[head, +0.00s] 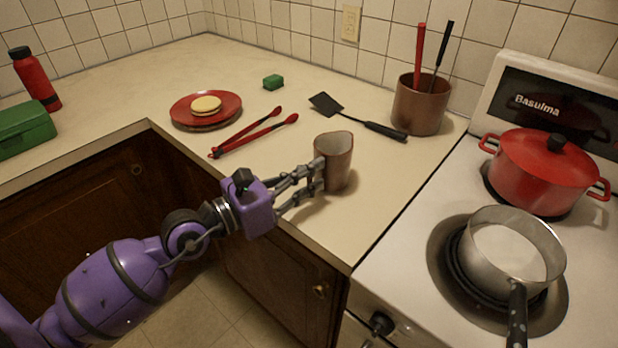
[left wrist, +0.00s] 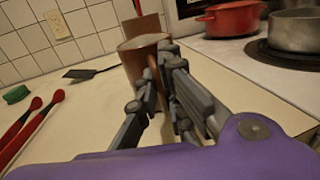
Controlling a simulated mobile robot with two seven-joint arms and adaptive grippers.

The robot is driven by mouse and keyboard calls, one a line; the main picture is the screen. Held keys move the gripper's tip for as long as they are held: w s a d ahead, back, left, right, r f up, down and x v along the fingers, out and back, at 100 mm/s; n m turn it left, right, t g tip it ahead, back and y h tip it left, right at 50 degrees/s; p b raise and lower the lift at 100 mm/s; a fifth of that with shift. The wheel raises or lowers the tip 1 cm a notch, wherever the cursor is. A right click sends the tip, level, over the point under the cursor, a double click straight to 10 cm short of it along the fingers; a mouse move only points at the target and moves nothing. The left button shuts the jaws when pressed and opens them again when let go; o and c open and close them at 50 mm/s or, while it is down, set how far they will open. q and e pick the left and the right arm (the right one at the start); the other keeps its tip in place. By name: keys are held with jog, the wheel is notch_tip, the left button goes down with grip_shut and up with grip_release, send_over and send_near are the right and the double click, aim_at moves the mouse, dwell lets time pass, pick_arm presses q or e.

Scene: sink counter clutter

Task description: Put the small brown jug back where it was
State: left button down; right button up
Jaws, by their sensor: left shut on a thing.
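The small brown jug (head: 337,160) is upright at the counter's front edge, left of the stove. My left gripper (head: 319,176) is shut on the jug from its left side. In the left wrist view the jug (left wrist: 142,58) stands between the fingers (left wrist: 160,78), with its rim facing up. I cannot tell for sure whether its base touches the counter. My right gripper is not in view.
Behind the jug lies a black spatula (head: 360,120), with a brown crock (head: 420,104) of utensils beyond. Red tongs (head: 254,133), a red plate (head: 180,113) and a green sponge (head: 273,82) are to the left. The stove holds a red pot (head: 545,170) and a saucepan (head: 480,262).

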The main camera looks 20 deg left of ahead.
pick_arm(q)
jog(key=shift+f, duration=0.1)
jog(key=c, duration=2.3)
grip_release()
jog(key=shift+f, duration=0.1)
jog(key=o, duration=0.3)
jog(key=shift+o, duration=0.5)
jog(key=shift+r, duration=0.3)
jog(key=b+v, duration=0.1)
jog(key=v, duration=0.1)
jog(key=b+v, duration=0.1)
jog(key=v, duration=0.1)
jog(key=f+v, duration=0.1)
jog(key=v, duration=0.1)
jog(key=shift+d+b, duration=0.1)
jog(key=shift+b, duration=0.3)
jog(key=b+v, duration=0.6)
jog(key=b, duration=0.2)
jog(key=shift+r, duration=0.4)
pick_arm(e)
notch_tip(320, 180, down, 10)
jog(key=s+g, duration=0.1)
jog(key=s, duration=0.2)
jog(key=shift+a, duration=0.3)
